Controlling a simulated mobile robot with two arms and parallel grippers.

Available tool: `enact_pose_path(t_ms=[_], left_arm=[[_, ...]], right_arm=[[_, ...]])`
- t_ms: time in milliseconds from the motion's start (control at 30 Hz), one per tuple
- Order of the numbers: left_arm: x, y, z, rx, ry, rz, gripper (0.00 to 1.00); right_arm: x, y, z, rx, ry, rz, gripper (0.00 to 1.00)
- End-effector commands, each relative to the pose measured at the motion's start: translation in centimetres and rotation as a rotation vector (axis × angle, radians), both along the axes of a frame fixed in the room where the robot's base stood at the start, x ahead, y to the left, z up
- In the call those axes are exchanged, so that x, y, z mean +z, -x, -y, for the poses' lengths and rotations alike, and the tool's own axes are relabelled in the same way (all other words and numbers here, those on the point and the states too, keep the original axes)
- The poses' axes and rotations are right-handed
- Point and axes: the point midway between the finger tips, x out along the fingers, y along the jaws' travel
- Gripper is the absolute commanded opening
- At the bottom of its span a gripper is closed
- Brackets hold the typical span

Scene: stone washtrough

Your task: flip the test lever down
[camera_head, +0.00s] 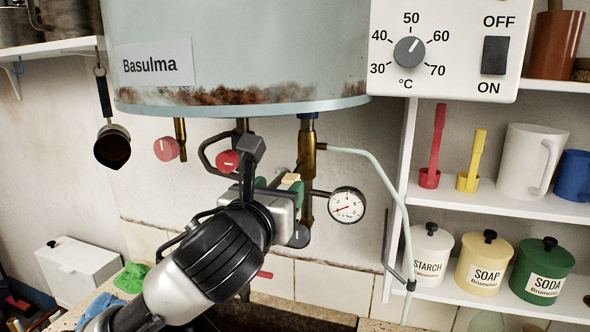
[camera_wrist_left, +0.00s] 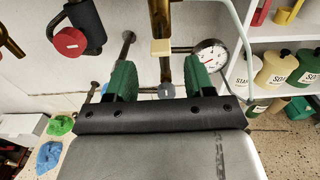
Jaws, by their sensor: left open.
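A small cream-coloured block (camera_head: 291,179), seemingly the tip of the test lever, shows by the brass pipe (camera_head: 307,148) under the boiler. It also shows in the left wrist view (camera_wrist_left: 161,48), ahead of the fingers. My left gripper (camera_head: 279,183) is at the pipework, its green fingers (camera_wrist_left: 160,80) spread apart. The block lies roughly in line with the gap between them, and nothing is visibly held. I cannot tell whether a finger touches it. My arm hides part of the pipework in the head view. My right gripper is not in view.
A pressure gauge (camera_head: 346,205) sits just right of the pipe. Red knobs (camera_head: 166,149) hang to the left. The boiler (camera_head: 235,50) is above, with a control box (camera_head: 445,45) at right. Shelves (camera_head: 480,198) with mugs and jars stand to the right.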

Motion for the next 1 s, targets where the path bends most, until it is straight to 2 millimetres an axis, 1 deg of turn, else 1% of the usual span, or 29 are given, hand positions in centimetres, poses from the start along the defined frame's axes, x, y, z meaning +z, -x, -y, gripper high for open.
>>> enact_pose_path(t_ms=[33,100,300,400,500,767,867,1000], left_arm=[[0.3,-1.1,0.4,0.000,0.001,-0.006,0.53],[0.3,-2.4,0.8,0.001,0.001,-0.003,0.53],[0.2,-5.2,1.7,0.000,0.002,-0.003,0.53],[0.1,-6.0,1.9,0.000,0.002,-0.002,0.53],[0.0,-6.4,2.0,0.000,0.002,-0.001,0.53],[0.0,-6.5,2.1,-0.001,0.002,0.000,0.53],[0.0,-6.5,2.1,-0.001,0.002,0.000,0.39],[0.0,-6.5,2.1,-0.001,0.002,0.000,0.18]], right_arm=[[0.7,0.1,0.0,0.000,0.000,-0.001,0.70],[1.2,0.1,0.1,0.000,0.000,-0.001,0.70],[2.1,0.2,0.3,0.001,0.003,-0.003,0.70],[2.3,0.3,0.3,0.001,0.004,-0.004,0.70],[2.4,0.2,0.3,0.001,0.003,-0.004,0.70],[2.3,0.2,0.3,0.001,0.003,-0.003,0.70],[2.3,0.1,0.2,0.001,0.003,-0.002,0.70],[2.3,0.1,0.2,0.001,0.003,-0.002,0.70]])
